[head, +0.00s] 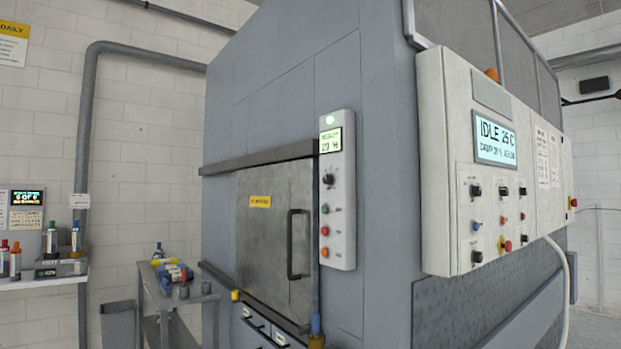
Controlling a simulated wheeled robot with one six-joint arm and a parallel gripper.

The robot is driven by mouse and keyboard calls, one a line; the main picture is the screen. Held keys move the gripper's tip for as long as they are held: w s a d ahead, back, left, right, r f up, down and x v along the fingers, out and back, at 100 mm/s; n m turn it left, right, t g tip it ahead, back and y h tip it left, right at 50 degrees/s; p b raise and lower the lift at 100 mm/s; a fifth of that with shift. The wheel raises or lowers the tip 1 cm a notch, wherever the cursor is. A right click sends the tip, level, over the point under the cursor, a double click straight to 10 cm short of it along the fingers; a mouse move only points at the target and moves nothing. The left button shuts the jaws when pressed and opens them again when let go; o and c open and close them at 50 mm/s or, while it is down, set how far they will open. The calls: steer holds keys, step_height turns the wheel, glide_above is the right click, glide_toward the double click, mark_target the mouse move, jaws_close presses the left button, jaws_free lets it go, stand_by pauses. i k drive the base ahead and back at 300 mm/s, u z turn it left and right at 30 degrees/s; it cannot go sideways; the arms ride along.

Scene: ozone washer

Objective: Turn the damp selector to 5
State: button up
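The damp selector is not certain among several black knobs, and their labels are too small to read. On the large white control panel (434,120) at the right, black knobs show at the upper left (475,191), at the upper right (503,191) and at the lower left (477,257). The panel's display (495,140) reads IDLE 25 C, with a smaller line that seems to start with DAMP. A narrow panel (341,185) beside the door has another black knob (328,179). My gripper is not in view.
The washer's grey door (262,215) is shut, with a dark bar handle (290,245). A grey cart (178,300) with bottles and a white shelf (40,281) stand left.

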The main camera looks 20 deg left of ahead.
mark_target(329, 180)
steer(key=u, duration=1.15)
steer(key=i, duration=0.8)
steer(key=u, duration=0.25)
